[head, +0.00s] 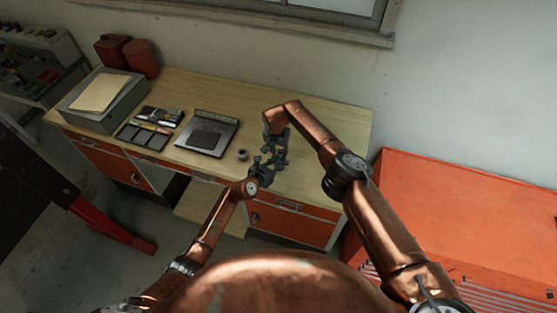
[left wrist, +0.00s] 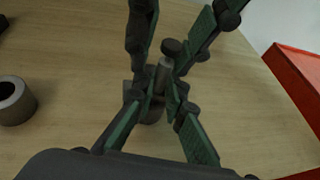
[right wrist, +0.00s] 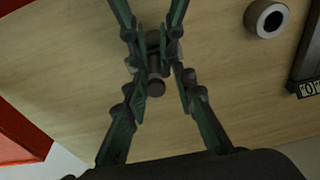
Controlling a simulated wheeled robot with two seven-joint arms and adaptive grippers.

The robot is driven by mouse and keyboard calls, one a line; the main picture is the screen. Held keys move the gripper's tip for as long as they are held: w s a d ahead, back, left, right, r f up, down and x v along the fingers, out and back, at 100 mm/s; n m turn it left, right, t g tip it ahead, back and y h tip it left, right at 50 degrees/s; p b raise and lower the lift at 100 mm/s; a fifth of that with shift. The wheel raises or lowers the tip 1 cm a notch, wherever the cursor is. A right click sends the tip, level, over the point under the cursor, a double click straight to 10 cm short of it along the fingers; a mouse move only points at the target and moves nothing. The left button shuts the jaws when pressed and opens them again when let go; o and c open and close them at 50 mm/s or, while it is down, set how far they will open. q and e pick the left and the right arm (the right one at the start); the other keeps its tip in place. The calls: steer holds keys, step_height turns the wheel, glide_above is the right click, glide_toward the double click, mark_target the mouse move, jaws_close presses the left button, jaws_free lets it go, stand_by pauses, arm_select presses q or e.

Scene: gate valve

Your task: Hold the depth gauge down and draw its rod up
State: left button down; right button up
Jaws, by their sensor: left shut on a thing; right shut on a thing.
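The depth gauge (left wrist: 162,78) stands on the bench between my two grippers. It is a grey metal rod with a dark round knob on top. Its base is partly hidden by the fingers. My left gripper (left wrist: 155,100) comes from the near side and is shut on the gauge low down. My right gripper (right wrist: 160,84) comes from the opposite side and is shut on its upper part, by the knob (right wrist: 156,88). In the head view both grippers meet near the bench's front right, and the gauge is mostly hidden there.
A grey ring (head: 243,155) stands on the wooden bench (head: 335,120) just left of the grippers. Further left are a tray with a dark plate (head: 205,140), small boxes (head: 145,135) and a grey case (head: 75,112). A red cabinet (head: 460,200) stands at the right.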

steer(key=shift+o, duration=0.3)
steer(key=shift+d+r, duration=0.15)
steer(key=shift+d, duration=0.3)
steer(key=shift+r, duration=0.1)
jaws_close()
steer(key=shift+r, duration=0.15)
steer(key=shift+a+r, duration=0.2)
steer(key=shift+r, duration=0.45)
steer(key=o, duration=1.5)
jaws_free()
steer(key=shift+a, duration=0.2)
steer(key=shift+c, duration=0.2)
steer(key=shift+w+d+v, duration=0.1)
steer(key=shift+w+v, duration=0.1)
steer(key=shift+v, duration=0.8)
steer(key=shift+w+d+v, duration=0.1)
steer(key=shift+w+v, duration=0.1)
steer(key=shift+v, duration=0.8)
steer(key=shift+w+v, duration=0.15)
steer(key=shift+v, duration=0.85)
steer(key=shift+r, duration=0.1)
